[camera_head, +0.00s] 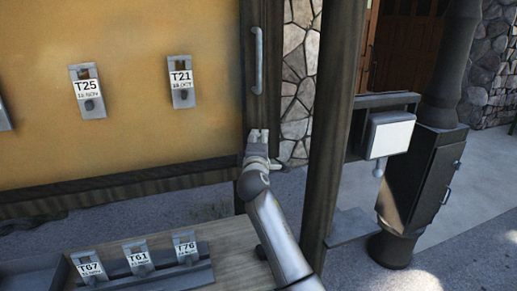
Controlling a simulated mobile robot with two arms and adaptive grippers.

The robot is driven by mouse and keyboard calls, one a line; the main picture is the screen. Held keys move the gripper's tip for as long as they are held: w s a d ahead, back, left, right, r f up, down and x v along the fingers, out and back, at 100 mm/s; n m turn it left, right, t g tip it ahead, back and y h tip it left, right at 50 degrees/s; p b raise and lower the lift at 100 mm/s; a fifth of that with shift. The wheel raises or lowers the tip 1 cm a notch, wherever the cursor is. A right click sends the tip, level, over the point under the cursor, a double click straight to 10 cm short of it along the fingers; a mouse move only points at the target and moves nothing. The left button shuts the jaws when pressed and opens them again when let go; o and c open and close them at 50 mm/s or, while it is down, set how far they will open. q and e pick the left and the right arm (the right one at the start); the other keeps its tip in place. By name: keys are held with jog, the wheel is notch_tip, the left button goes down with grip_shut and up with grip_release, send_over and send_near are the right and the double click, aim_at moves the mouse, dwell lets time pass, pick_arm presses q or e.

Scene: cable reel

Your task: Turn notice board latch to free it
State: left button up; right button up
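The notice board (130,140) is a large yellow-orange panel in a dark wooden frame, filling the upper left. A vertical grey bar handle (258,62) is fixed on its right frame post. I cannot make out a separate latch; the post just below the handle is partly hidden by my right gripper. My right gripper (257,134) is in front of that post, below the handle and apart from it in the picture. Its two light fingertips point up and look apart, with nothing clearly between them. My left gripper is not in view.
Grey tag holders T25 (87,88) and T21 (181,82) hang on the board. A wooden table (235,250) below carries a tray of tags T67, T61 and T76 (185,247). A dark post (330,130) stands close right of my arm, with a grey box (389,135) beyond.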

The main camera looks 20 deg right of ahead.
jog(key=v, duration=1.1)
jog(key=shift+s, duration=0.35)
jog(key=shift+a, duration=0.1)
jog(key=s+d+f+m+g+y, duration=0.15)
jog(key=s+f, duration=0.25)
jog(key=f, duration=0.4)
jog(key=s+d+f+m+g, duration=0.2)
jog(key=s+f+m+g, duration=0.15)
jog(key=f, duration=0.45)
jog(key=s+a+f+m+g+y, duration=0.1)
jog(key=s+f+m+g+y, duration=0.15)
jog(key=s+f, duration=0.6)
jog(key=s+f+m+g+y, duration=0.1)
jog(key=s+f+m+g, duration=0.15)
jog(key=s, duration=1.15)
jog(key=s+a+f+m+g+y, duration=0.1)
jog(key=s+f+m+g+y, duration=0.15)
jog(key=s+f, duration=0.65)
jog(key=s+f+g+b, duration=0.2)
jog(key=s+f+b, duration=0.1)
jog(key=f, duration=2.3)
jog(key=s+d+f+n+g+h+b, duration=0.1)
jog(key=s+d+f+b, duration=0.2)
jog(key=s+f, duration=1.4)
notch_tip(320, 180, down, 2)
jog(key=shift+d+f, duration=0.1)
jog(key=shift+d, duration=0.1)
